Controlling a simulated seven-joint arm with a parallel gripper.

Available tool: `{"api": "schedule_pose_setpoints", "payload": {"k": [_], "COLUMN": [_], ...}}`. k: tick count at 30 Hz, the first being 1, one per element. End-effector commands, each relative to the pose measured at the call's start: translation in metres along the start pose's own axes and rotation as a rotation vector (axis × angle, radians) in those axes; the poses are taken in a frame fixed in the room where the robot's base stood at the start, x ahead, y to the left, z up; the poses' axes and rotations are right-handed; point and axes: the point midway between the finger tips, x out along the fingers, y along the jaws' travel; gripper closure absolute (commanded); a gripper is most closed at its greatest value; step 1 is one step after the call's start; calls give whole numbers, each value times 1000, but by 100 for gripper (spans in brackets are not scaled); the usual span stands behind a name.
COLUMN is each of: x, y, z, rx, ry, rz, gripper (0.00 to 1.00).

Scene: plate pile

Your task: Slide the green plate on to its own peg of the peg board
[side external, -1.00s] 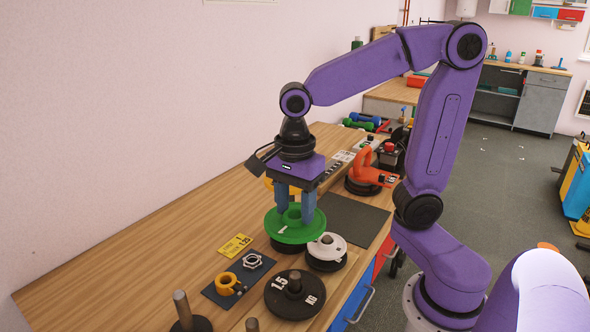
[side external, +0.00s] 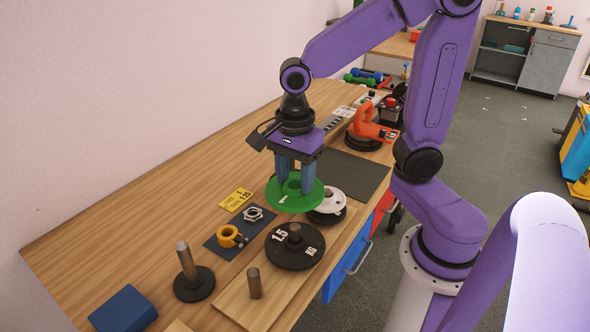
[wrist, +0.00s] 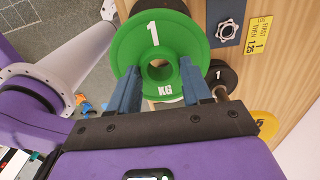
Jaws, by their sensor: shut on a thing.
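The green plate (side external: 300,205), marked 1 KG, is a flat ring with a hub and centre hole. My gripper (side external: 295,187) is shut on its hub and holds it level above the bench. In the wrist view the green plate (wrist: 140,58) sits between the two blue-grey fingers (wrist: 160,80). The peg board (side external: 232,299) is a wooden strip along the bench's front. It has a bare peg (side external: 255,283) at its near end and a peg through a black 1.5 KG plate (side external: 278,252). The green plate is beyond that black plate, apart from the bare peg.
A white plate (side external: 334,199) is close right of the green one. A separate post (side external: 186,262) stands on a round black base. A mat with a nut (side external: 254,214) and an orange ring (side external: 228,237), a yellow card (side external: 236,199) and a blue block (side external: 123,310) lie left.

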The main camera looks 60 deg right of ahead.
Motion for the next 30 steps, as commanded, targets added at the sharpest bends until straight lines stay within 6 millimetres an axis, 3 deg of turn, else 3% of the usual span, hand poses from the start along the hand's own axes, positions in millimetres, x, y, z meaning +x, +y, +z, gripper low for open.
{"api": "schedule_pose_setpoints", "payload": {"k": [18,30], "x": [50,58], "y": [0,-1], "z": [0,0], "rx": [1,1], "ry": [0,-2], "rz": [0,-3], "gripper": [100,100]}}
